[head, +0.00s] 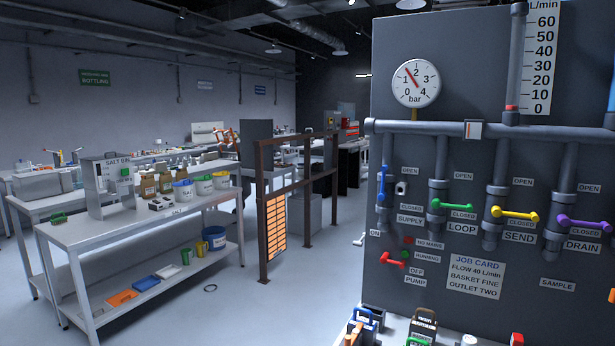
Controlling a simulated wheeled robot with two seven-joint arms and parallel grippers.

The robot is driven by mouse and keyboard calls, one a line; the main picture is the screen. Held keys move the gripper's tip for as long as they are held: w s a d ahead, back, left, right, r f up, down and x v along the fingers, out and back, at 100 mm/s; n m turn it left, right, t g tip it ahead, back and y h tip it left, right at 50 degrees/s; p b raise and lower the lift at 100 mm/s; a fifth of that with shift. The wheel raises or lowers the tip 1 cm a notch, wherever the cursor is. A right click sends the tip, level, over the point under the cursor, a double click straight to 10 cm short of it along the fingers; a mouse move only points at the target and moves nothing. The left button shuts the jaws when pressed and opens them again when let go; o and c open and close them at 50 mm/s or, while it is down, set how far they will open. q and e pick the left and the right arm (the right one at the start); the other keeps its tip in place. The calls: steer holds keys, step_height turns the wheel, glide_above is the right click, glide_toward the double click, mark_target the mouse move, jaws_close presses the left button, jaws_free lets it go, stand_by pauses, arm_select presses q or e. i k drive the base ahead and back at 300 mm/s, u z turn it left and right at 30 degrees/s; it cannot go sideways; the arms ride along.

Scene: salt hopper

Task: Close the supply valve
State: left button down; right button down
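The supply valve has a blue lever (383,183) at the left edge of the dark panel (450,80). The lever stands upright along its pipe. The SUPPLY label (410,219) is to its lower right, with an OPEN label (410,171) above and a CLOSED label (411,207) below. A small pale fitting (401,188) sits just right of the lever. Neither of my grippers is in view.
Green loop (452,205), yellow send (514,213) and purple drain (584,224) levers lie sideways by CLOSED labels. A red pump handle (392,262) is lower left. Items crowd the panel's foot. A white bench (130,230) stands left; floor (320,310) between is mostly clear.

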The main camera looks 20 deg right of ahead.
mark_target(382, 195)
steer(key=z, duration=0.05)
steer(key=i, duration=1.25)
steer(key=z, duration=0.65)
